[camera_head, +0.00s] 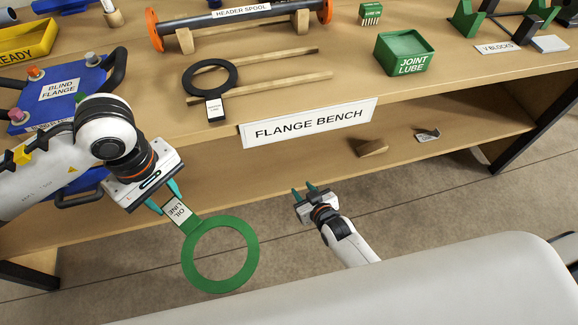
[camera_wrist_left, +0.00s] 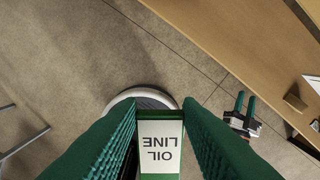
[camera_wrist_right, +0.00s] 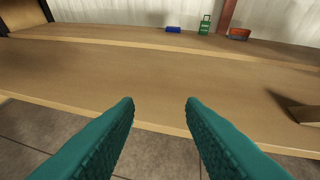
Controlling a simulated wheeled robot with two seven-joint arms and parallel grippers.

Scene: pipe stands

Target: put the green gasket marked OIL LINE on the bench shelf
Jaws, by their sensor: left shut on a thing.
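The green gasket (camera_head: 190,262) is a flat ring with a tab; the white label on its tab reads OIL LINE. My left gripper (camera_head: 168,200) is shut on this tab, and the ring hangs in front of the bench, apart from it. The tab and label also show between the fingers in the left wrist view (camera_wrist_left: 161,150). The bench shelf (camera_head: 300,168) is the lower board under the bench top. My right gripper (camera_head: 311,190) is open and empty in front of the shelf edge; its spread fingers show in the right wrist view (camera_wrist_right: 160,110).
A wooden wedge (camera_head: 372,148) and a small tagged item (camera_head: 427,135) lie on the shelf's right part. A black ring (camera_head: 210,77) with a tag rests on wooden strips on the bench top. The FLANGE BENCH sign (camera_head: 309,124) hangs on the front edge. The shelf's middle looks clear.

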